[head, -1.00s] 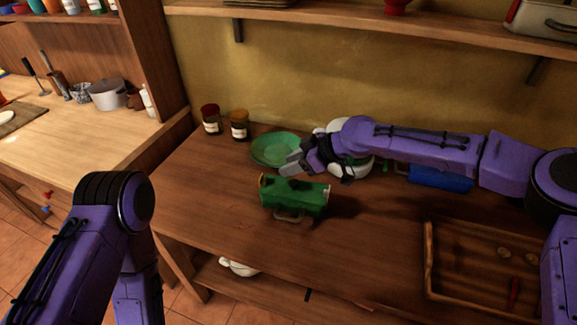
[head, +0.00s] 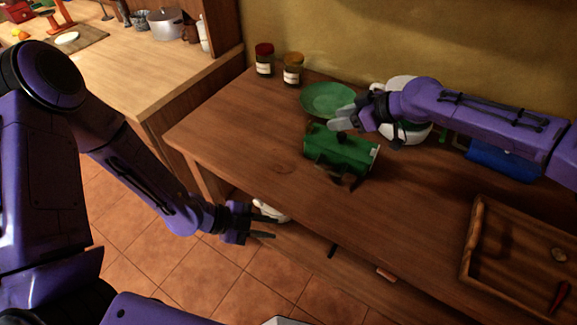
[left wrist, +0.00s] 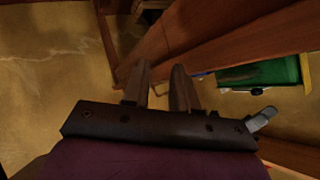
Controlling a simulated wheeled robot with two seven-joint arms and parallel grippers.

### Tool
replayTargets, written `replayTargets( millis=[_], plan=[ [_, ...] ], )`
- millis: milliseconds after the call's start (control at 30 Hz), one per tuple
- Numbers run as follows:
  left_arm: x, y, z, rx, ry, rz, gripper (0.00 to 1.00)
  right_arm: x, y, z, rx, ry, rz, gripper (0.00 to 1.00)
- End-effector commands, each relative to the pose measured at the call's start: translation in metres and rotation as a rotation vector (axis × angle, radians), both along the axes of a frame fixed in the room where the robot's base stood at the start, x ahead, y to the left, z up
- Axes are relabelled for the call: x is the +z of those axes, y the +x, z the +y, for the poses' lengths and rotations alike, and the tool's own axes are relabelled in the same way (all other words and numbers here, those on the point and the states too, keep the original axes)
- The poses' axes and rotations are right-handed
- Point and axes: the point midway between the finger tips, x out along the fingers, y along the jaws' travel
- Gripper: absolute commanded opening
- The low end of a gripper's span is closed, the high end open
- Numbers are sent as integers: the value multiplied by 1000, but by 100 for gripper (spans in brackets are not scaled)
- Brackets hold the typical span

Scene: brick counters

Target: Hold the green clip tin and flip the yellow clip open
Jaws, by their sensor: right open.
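The green clip tin (head: 340,152) lies on the wooden counter, with a brownish handle-like part at its front. My left gripper (head: 268,221) is open and empty, in front of the counter's front edge, apart from the tin and lower. Its two separated fingers (left wrist: 159,88) show in the left wrist view. A green box-like thing (left wrist: 258,73) at the right there may be the tin; I cannot tell.
A green plate (head: 327,98) and two jars (head: 264,60) (head: 292,69) stand behind the tin. A white pot (head: 412,128) is partly hidden by my right arm. A blue thing (head: 503,160) and a wooden tray (head: 470,245) are to the right. The counter left of the tin is clear.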

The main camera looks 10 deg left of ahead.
Motion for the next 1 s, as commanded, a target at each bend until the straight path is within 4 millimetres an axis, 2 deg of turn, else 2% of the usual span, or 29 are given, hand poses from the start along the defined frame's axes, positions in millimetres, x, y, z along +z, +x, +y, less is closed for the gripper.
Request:
replayTargets(
  millis=[33, 100, 200, 300, 400, 567, 800, 1000],
  plan=[
    [11, 4, 0, -111, 18, -126, 27, 0, 0, 0, 0, 0, 0, 43],
    [29, 39, -9, -154, 34, -260, 27, 0, 0, 0, -1, 0, 0, 43],
    [56, 77, -19, -185, 46, -407, 27, 0, 0, -1, -1, 0, 0, 43],
    [76, 104, -25, -192, 61, -505, 27, 0, 0, -1, -1, 0, 0, 43],
    [86, 120, -26, -183, 75, -552, 27, 0, 0, -1, -1, 0, 0, 43],
    [83, 130, -37, -180, 80, -562, 27, 0, 0, -1, -1, 0, 0, 43],
    [62, 151, -79, -181, 78, -559, 27, 0, 0, -1, -2, 0, 0, 43],
    [50, 164, -105, -179, 78, -560, 27, 0, 0, -1, -1, 0, 0, 43]
  ],
)
